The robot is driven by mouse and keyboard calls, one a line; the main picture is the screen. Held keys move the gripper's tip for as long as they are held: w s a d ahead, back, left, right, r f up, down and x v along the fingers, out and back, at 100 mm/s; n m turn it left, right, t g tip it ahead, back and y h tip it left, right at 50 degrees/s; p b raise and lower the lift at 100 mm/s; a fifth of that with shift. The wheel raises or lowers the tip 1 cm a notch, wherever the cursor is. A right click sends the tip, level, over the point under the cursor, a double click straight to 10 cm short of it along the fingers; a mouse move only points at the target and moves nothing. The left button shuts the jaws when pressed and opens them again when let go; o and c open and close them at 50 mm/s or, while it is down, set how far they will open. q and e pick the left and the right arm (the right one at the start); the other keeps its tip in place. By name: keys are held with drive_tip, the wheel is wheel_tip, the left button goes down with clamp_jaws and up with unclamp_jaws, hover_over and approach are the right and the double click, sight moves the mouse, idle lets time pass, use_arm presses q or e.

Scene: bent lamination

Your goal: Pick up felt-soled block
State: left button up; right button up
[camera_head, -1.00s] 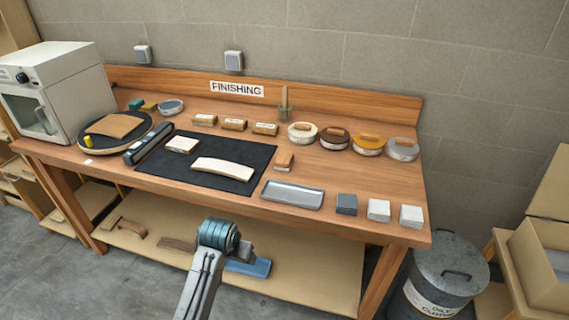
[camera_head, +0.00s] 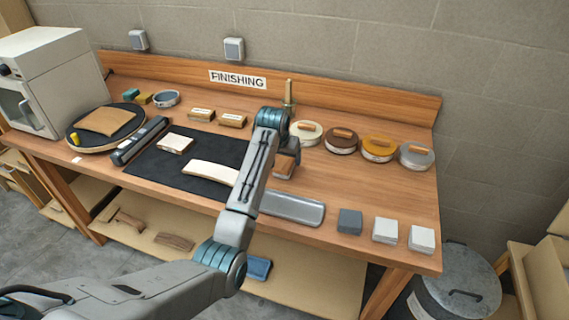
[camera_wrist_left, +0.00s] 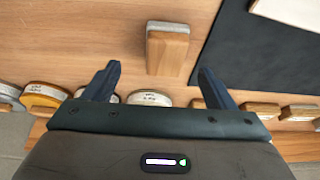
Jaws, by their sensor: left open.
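A wooden block with a pale layer, which looks like the felt-soled block (camera_head: 283,170), sits on the bench right of the black mat. In the head view my arm and gripper partly cover it. In the left wrist view the block (camera_wrist_left: 168,52) shows whole, with its pale strip along the top end. My left gripper (camera_head: 287,148) is above the bench close to the block. In the left wrist view its two fingers (camera_wrist_left: 160,70) are apart and empty, and the block lies just beyond the fingertips, between their lines. The right gripper is not in view.
A grey tray (camera_head: 292,207) lies in front of the block. Several round tins, including a yellow-brown one (camera_head: 377,149), stand to the right. The black mat (camera_head: 150,172) holds a curved pale piece (camera_head: 211,171) and a small block (camera_head: 175,143). Grey and white cubes (camera_head: 385,230) stand front right.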

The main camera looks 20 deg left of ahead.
sight(284, 162)
use_arm(q)
drive_tip(key=shift+x, duration=1)
drive_tip(key=shift+w+a+f+p, duration=0.3)
drive_tip(key=shift+w+f+p, duration=0.6)
drive_tip(key=shift+w, duration=0.05)
drive_tip(key=shift+p+x, duration=0.3)
drive_tip(key=shift+x, duration=0.6)
drive_tip(key=shift+w+a+f, duration=0.1)
drive_tip(key=shift+w+f, duration=0.05)
drive_tip(key=shift+f, duration=0.15)
drive_tip(key=shift+w+f, duration=0.1)
drive_tip(key=shift+f, duration=0.1)
drive_tip(key=c, duration=0.9)
drive_tip(key=shift+c, duration=0.9)
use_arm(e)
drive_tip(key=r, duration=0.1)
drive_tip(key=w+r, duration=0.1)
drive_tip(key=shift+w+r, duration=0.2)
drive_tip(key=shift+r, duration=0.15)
use_arm(q)
drive_tip(key=shift+r, duration=0.15)
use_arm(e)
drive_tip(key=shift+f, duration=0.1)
